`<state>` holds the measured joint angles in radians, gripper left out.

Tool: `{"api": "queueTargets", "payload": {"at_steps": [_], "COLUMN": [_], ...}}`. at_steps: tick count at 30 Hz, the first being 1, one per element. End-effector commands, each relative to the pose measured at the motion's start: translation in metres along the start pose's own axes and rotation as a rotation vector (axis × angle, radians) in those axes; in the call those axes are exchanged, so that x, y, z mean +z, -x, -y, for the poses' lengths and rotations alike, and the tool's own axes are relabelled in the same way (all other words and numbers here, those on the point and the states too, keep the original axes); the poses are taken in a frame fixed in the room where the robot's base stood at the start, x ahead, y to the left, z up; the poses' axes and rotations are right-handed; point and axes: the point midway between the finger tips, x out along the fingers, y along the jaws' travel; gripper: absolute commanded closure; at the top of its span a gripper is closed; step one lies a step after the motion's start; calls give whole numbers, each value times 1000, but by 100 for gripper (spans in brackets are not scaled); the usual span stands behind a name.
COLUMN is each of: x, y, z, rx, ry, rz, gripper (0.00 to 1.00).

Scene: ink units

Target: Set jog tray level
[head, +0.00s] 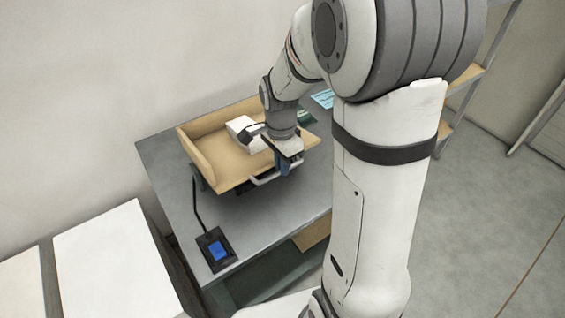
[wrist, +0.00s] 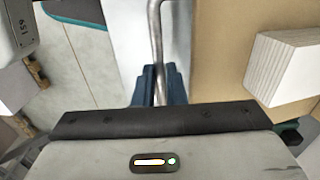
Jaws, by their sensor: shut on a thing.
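The jog tray (head: 217,170) is a tan open tray on a grey table, with raised walls at its left and back. It looks tilted, though its exact angle is hard to judge. A white block, seemingly a paper stack (head: 243,131), lies in it; its striped edge shows in the wrist view (wrist: 292,68). A bent metal handle (head: 268,179) runs along the tray's front edge. My gripper (head: 284,168) is at this edge, its blue fingers shut on the handle bar, which passes between them in the wrist view (wrist: 154,35). The fingers hide the gripped part.
The grey table (head: 180,205) carries a black control box with a blue face (head: 217,249) in front of the tray, its cable running back. White-topped surfaces (head: 115,262) stand at left. A shelf rack (head: 466,78) is behind my arm. Open floor lies to the right.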

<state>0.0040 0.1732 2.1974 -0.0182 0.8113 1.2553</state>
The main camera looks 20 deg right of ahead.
Motion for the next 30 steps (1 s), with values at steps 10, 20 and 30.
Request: {"api": "queueTargets", "payload": {"at_steps": [10, 20, 30], "x": [0, 0, 0], "y": [-41, -50, -50], "z": [-11, -15, -15], "rx": [-115, -107, -106], "ry": [-1, -1, -1], "rz": [-1, 0, 1], "gripper": [100, 100, 72]}}
